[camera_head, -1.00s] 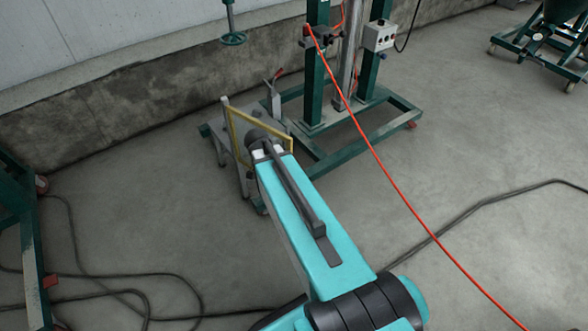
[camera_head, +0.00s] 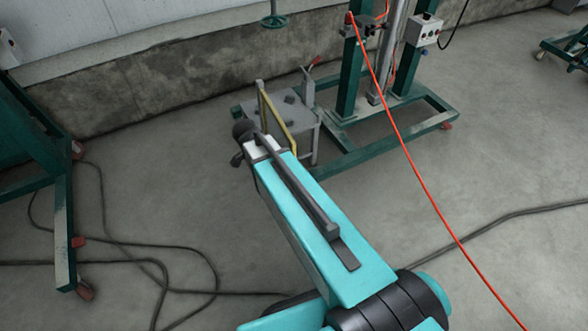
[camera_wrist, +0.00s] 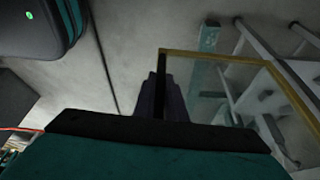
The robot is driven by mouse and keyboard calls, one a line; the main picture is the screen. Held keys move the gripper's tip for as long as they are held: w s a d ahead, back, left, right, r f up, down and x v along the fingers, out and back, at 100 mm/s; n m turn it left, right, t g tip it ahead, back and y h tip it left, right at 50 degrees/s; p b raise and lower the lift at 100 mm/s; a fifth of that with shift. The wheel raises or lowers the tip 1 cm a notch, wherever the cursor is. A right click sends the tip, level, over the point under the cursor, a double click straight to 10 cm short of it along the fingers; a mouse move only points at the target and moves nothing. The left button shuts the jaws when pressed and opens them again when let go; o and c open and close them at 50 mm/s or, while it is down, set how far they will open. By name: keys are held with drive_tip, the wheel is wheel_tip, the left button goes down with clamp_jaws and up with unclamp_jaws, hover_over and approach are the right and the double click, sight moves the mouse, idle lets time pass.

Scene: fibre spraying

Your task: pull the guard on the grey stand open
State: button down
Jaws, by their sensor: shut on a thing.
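The guard (camera_head: 279,124) is a clear panel in a yellow frame, upright at the near left side of the grey stand (camera_head: 306,112). I see it at a steep slant in the head view. In the wrist view the guard (camera_wrist: 214,54) fills the right side, with a dark upright strip at its left edge. My gripper (camera_wrist: 158,92) is shut on that edge. In the head view my wrist hides the fingers and the guard's lower near part.
A green frame (camera_head: 385,135) with posts stands right of and behind the stand. A red hose (camera_head: 408,150) crosses the right side. Black cables (camera_head: 160,262) lie on the floor at left, near another green frame (camera_head: 62,225). The concrete wall (camera_head: 180,75) is behind.

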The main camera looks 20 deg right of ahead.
drive_tip(key=shift+m, duration=0.3)
drive_tip(key=shift+w+a, duration=0.15)
drive_tip(key=shift+a, duration=0.8)
drive_tip(key=shift+w+a, duration=0.2)
drive_tip(key=shift+a, duration=0.7)
drive_tip(key=shift+w+a, duration=0.15)
drive_tip(key=shift+a, duration=0.8)
drive_tip(key=c, duration=1.8)
unclamp_jaws()
